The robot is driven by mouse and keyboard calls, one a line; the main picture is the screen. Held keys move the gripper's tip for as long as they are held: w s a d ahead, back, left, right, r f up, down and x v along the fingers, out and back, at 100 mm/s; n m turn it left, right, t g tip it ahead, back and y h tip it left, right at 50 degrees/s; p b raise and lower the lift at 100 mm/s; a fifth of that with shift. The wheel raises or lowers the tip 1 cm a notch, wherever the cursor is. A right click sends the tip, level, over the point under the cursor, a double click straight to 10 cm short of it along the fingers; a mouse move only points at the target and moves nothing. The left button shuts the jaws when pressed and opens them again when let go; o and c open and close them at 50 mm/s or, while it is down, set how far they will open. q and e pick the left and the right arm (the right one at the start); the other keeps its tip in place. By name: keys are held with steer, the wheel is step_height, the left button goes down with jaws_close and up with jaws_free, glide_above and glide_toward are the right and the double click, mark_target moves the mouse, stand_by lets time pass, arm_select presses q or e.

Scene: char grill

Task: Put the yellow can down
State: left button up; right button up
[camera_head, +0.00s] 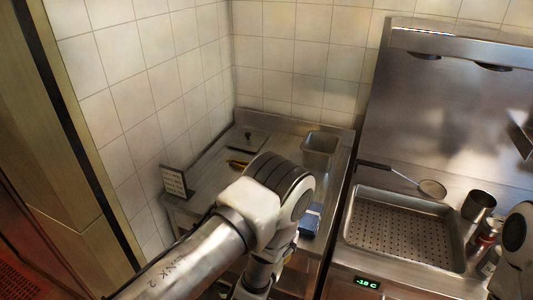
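I cannot make out a yellow can for sure in the head view. My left arm comes in from the lower left and crosses in front of that counter. Its gripper is hidden or out of frame. Only part of my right arm shows at the right edge, and its gripper is not visible. Whatever either gripper holds cannot be seen.
A perforated steel pan (400,232) fills the right counter, with a strainer (431,189) behind it. A dark metal cup (478,206) and small containers (487,236) stand to its right. The left counter (213,178) holds a steel container (320,150) and a small sign (174,182).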

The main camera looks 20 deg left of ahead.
arm_select(q)
steer(key=shift+w+r, duration=0.1)
steer(key=shift+r, duration=0.6)
steer(key=w+a+f+b, duration=0.1)
steer(key=w+b, duration=0.1)
steer(key=w, duration=0.3)
steer(key=w+a+f+b, duration=0.2)
steer(key=w+b, duration=0.1)
steer(key=w, duration=0.2)
steer(key=w+a+f+b, duration=0.2)
steer(key=w, duration=0.3)
steer(key=shift+a+f+b, duration=0.2)
steer(key=shift+f+b, duration=0.05)
steer(key=shift+b, duration=0.15)
steer(key=shift+w, duration=0.15)
arm_select(e)
step_height(320, 180, down, 7)
steer(key=shift+r, duration=0.2)
arm_select(q)
steer(key=o, duration=1.4)
arm_select(e)
steer(key=shift+f, duration=0.15)
arm_select(q)
steer(key=shift+o, duration=0.2)
